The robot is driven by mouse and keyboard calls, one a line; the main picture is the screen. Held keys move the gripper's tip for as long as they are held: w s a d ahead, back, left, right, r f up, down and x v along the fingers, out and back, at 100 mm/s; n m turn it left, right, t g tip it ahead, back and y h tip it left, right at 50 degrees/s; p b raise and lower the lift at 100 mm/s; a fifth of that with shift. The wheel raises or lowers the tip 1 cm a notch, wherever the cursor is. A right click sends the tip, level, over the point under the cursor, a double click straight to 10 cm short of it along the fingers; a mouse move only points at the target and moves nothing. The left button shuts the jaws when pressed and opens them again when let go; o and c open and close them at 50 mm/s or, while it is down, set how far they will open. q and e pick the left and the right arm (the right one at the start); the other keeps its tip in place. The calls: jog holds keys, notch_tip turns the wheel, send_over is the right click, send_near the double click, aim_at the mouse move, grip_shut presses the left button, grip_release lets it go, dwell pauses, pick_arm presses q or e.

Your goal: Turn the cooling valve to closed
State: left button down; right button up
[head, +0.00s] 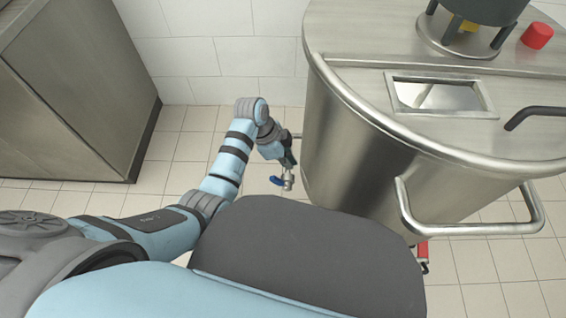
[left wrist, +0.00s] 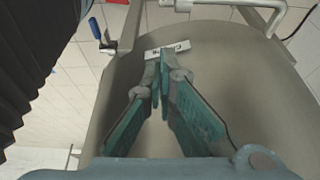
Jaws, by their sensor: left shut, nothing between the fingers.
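A small valve with a blue lever (head: 277,180) sticks out low at the left side of the steel tank (head: 345,150). Its blue lever also shows in the left wrist view (left wrist: 95,28), at the upper left. A small white label plate (left wrist: 168,50) is on the tank wall just beyond my fingertips; its lettering is too small to read surely. My left gripper (left wrist: 160,68) is shut and empty, pointing along the tank wall, apart from the blue lever. In the head view the left gripper (head: 288,155) is just above the valve, partly hidden by its wrist. My right gripper is not in view.
A bent steel handle (head: 470,228) juts from the tank front. A red-handled part (head: 422,252) shows below it, partly hidden. A steel cabinet (head: 70,90) stands at the left. Tiled floor (head: 185,145) is clear between cabinet and tank.

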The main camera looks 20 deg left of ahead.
aim_at(281, 183)
pick_arm(q)
jog(key=f+b, duration=0.4)
jog(key=f, duration=0.4)
jog(key=shift+a+f, duration=0.15)
jog(key=shift+a, duration=0.05)
jog(key=shift+s+a, duration=0.15)
jog(key=shift+a, duration=0.15)
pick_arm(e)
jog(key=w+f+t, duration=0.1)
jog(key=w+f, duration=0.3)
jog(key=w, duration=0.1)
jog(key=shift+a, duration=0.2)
pick_arm(q)
jog(key=shift+a, duration=0.1)
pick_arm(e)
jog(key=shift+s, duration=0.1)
pick_arm(q)
jog(key=shift+a, duration=0.1)
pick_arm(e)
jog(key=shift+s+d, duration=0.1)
pick_arm(q)
jog(key=shift+f+h, duration=0.1)
jog(key=shift+h, duration=0.2)
jog(key=shift+s+a, duration=0.1)
jog(key=shift+a, duration=0.05)
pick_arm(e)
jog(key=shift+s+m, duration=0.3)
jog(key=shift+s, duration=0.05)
